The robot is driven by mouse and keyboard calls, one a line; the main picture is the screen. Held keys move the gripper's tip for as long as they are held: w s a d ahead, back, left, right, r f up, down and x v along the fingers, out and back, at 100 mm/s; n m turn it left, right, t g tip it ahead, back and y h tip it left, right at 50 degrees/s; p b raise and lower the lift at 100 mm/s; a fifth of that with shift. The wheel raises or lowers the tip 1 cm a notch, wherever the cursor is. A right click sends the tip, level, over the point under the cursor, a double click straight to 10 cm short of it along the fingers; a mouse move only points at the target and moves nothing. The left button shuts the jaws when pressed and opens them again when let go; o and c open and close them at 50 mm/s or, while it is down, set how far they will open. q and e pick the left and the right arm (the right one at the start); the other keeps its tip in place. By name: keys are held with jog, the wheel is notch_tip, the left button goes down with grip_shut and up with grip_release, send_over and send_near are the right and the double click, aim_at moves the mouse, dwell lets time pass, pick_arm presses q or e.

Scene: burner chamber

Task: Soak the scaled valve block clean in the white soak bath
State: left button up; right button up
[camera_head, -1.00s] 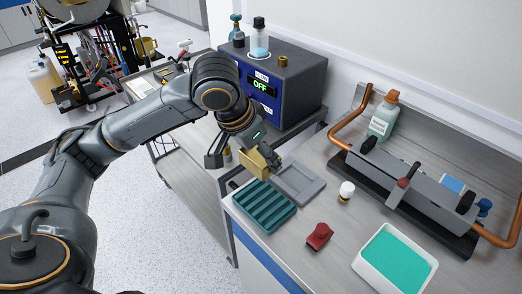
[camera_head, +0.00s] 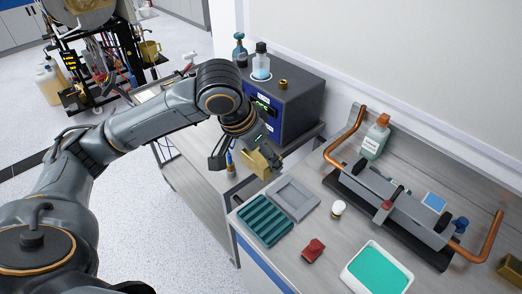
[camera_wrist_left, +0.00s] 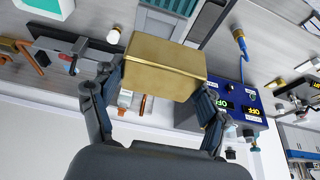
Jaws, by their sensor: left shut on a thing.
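My left gripper (camera_head: 262,155) is shut on a brass-coloured valve block (camera_head: 256,164), holding it in the air in front of the blue-fronted box. In the left wrist view the block (camera_wrist_left: 163,66) sits between the two fingers of the left gripper (camera_wrist_left: 160,90); its visible faces look plain gold. The white soak bath (camera_head: 347,277), filled with teal liquid, stands at the bench's front, to the right of and apart from the gripper. It also shows in the left wrist view (camera_wrist_left: 68,12), at the top left. My right gripper is not in view.
A teal slotted rack (camera_head: 265,222), a grey tray (camera_head: 294,199), a red part (camera_head: 313,250) and a small white-capped bottle (camera_head: 338,208) stand on the bench. A clamp fixture with copper pipe (camera_head: 398,205) stands behind the bath. The blue-fronted box (camera_head: 290,105) stands behind the gripper.

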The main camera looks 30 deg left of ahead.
pick_arm(q)
notch_tip(320, 180, up, 4)
jog(key=p, duration=0.4)
jog(key=shift+r, duration=1.4)
jog(key=d+f+n+b, duration=0.1)
jog(key=f+n+b, duration=0.1)
jog(key=f+b, duration=0.5)
jog(key=d+f+n+y+b, duration=0.1)
jog(key=d+f+n+b, duration=0.1)
jog(key=f+b, duration=0.5)
notch_tip(320, 180, down, 6)
jog(key=shift+s+r+y+b, duration=0.25)
jog(key=shift+y+b, duration=0.05)
jog(key=shift+b, duration=0.05)
